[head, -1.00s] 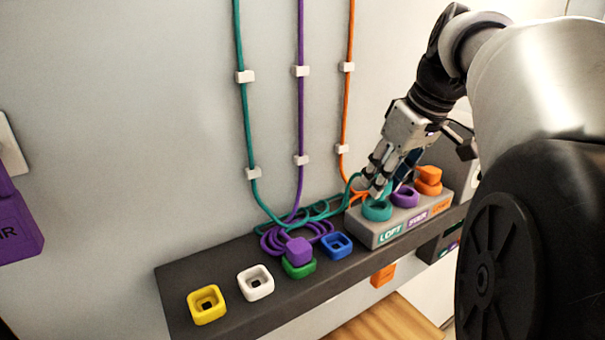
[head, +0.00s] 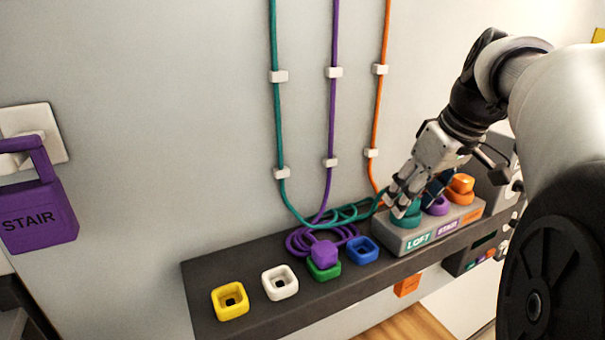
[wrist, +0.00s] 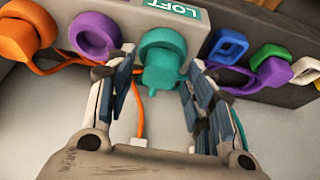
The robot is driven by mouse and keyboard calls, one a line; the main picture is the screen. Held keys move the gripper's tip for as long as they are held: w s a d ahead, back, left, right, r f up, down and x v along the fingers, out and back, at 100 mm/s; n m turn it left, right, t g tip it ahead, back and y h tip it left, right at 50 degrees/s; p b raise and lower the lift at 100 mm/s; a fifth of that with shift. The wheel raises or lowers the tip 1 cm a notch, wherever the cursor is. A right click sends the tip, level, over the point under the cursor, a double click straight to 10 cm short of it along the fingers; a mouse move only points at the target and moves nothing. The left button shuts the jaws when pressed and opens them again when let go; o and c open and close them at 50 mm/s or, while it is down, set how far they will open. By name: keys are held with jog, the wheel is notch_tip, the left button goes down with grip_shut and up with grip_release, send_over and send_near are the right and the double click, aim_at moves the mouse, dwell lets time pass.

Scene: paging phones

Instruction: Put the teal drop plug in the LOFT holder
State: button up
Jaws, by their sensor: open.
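The teal drop plug (wrist: 160,78) sits at the teal ring of the LOFT holder (wrist: 163,42); it looks seated there, though how deep I cannot tell. In the head view the teal holder (head: 405,220) is behind the LOFT label, and my gripper partly hides the plug. My gripper (wrist: 160,88) is open, with one finger on each side of the plug and a visible gap at both sides. In the head view my gripper (head: 398,200) is just above the LOFT holder.
Beside it are the purple holder (head: 437,206) and an orange plug (head: 461,183) on the orange holder. A purple plug (head: 323,250) sits on the green socket (head: 324,271). Blue (head: 362,250), white (head: 280,283) and yellow (head: 230,301) sockets line the dark shelf (head: 205,270).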

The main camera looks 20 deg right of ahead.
jog(key=shift+r, duration=0.25)
jog(key=p+v, duration=0.1)
jog(key=v, duration=1.1)
jog(key=shift+p, duration=0.35)
dwell(0.4)
